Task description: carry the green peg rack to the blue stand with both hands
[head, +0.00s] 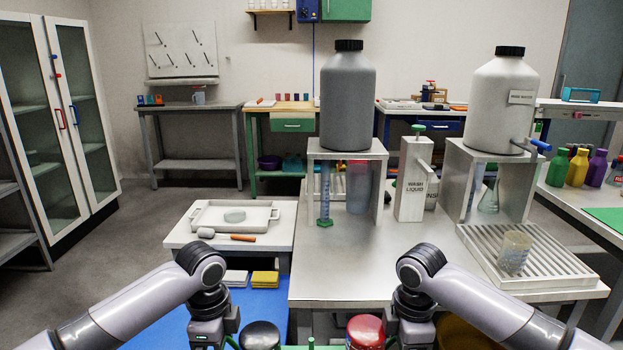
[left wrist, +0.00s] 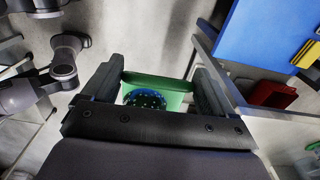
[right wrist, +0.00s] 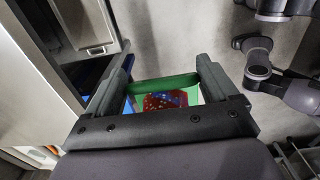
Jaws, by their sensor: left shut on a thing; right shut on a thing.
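The green peg rack (head: 311,346) is cut off at the bottom edge of the head view. A black-topped item (head: 260,335) and a red-topped item (head: 365,332) stand in it. My left gripper (left wrist: 158,77) is shut on the green end bar in the left wrist view. My right gripper (right wrist: 164,78) is shut on the opposite green end bar in the right wrist view. A blue surface, apparently the blue stand (head: 160,330), lies at lower left in the head view, partly hidden by my left arm. It also shows in the left wrist view (left wrist: 257,40).
A steel table (head: 345,262) with shelves, large bottles and a drip tray (head: 525,262) fills the centre and right. A white tray (head: 235,214) and a mallet sit on a low table. Yellow (head: 265,278) and white blocks occupy the blue surface's far end.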

